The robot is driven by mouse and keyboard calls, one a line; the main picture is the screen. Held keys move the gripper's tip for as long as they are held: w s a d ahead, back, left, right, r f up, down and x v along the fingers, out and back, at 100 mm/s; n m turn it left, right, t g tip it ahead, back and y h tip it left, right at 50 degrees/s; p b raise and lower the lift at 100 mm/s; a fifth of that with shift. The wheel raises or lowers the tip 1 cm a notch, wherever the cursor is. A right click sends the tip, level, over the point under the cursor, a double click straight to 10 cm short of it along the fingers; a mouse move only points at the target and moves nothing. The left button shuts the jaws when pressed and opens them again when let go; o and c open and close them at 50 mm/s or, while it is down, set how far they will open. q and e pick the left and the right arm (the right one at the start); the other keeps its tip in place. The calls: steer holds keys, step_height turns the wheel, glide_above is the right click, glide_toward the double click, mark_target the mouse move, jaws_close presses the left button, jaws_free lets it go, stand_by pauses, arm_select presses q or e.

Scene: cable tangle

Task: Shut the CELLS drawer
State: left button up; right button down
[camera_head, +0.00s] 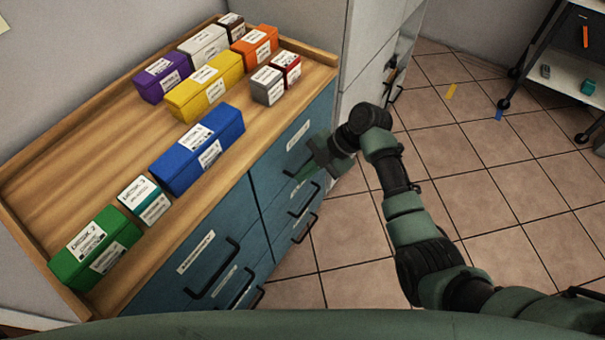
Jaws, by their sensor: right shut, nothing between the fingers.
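A blue drawer cabinet stands under a wooden top, with two columns of drawers. The top drawer of the right column (270,175) has a white label and looks about flush with the cabinet. Its label and the others are too small to read, so I cannot tell which drawer is CELLS. My right gripper (308,168) is shut and empty, in front of that top right drawer by its handle area. It hides part of the drawer front, and I cannot tell whether it touches. My left gripper is out of view.
Several coloured boxes, including a blue box (197,150) and a green box (95,248), stand on the wooden top (70,185). A pale cabinet (375,45) is behind. The tiled floor (470,160) is mostly open, with a wheeled cart (555,75) at upper right.

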steer(key=shift+v, duration=4)
steer(key=s+d+f+m+t+h, duration=0.1)
steer(key=s+d+f+m, duration=0.3)
steer(key=f, duration=0.6)
steer(key=s+d+f+m+h, duration=0.2)
steer(key=s+f+m, duration=0.2)
steer(key=f+m, duration=0.5)
steer(key=s+d+f+m+t+h, duration=0.1)
steer(key=s+d+f+m, duration=0.25)
steer(key=f, duration=0.85)
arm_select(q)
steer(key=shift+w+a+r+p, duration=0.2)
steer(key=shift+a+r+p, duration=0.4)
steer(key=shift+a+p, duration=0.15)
arm_select(e)
steer(key=s+d+f+m+h, duration=0.1)
steer(key=s+f, duration=0.4)
steer(key=s, duration=0.6)
steer(key=s+d+f+m+h, duration=0.1)
steer(key=s+d+f+m, duration=0.3)
steer(key=s, duration=0.7)
steer(key=s+d+f+m+h, duration=0.1)
steer(key=s+d+f+m, duration=0.1)
steer(key=s+f, duration=0.4)
steer(key=s+m, duration=0.1)
steer(key=s, duration=0.4)
steer(key=shift+s+d+f+m, duration=0.2)
steer(key=shift+d+m, duration=0.1)
steer(key=shift+m, duration=0.05)
